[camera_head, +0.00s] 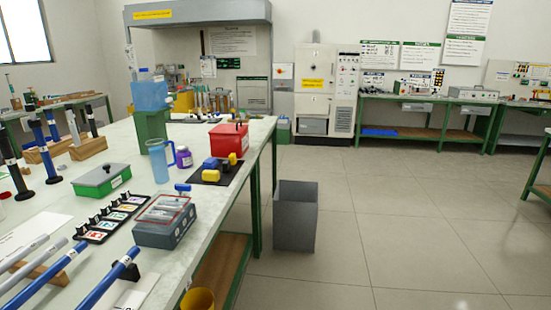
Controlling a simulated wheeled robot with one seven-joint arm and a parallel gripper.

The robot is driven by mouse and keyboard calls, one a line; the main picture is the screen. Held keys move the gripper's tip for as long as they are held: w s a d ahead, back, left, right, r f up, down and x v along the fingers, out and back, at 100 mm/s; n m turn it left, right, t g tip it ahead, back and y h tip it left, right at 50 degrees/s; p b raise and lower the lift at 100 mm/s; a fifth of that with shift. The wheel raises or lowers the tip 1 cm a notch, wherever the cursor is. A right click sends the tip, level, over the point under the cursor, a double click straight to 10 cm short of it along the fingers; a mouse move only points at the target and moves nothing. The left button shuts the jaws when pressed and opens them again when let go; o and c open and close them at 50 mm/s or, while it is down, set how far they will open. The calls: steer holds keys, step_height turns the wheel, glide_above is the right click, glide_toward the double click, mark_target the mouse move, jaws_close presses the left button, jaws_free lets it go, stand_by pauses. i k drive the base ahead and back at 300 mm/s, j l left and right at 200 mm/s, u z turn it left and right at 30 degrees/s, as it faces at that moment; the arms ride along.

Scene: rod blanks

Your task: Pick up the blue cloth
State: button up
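No thing in the head camera view is clearly a blue cloth. A flat blue item (380,131) lies on the lower shelf of the green-framed bench along the back wall. It is too small to tell whether it is cloth. Other blue things on the near workbench (135,165) are a translucent blue container (150,93) on a green stand, a blue measuring cup (159,161) and blue rods (108,283). My gripper is not in view.
A grey open bin (296,215) stands on the floor beside the workbench's right edge. A red box (229,139), a green box (101,180) and a grey case (165,221) stand on the bench. The tiled floor (415,220) to the right is clear.

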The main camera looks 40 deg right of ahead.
mark_target(211, 163)
steer(key=z, duration=0.4)
steer(key=u, duration=1.4)
steer(key=z, duration=1.4)
steer(key=i+l+u, duration=0.35)
steer(key=i+l, duration=0.25)
steer(key=i, duration=0.3)
steer(key=i+l+u, duration=0.3)
steer(key=i+l, duration=0.5)
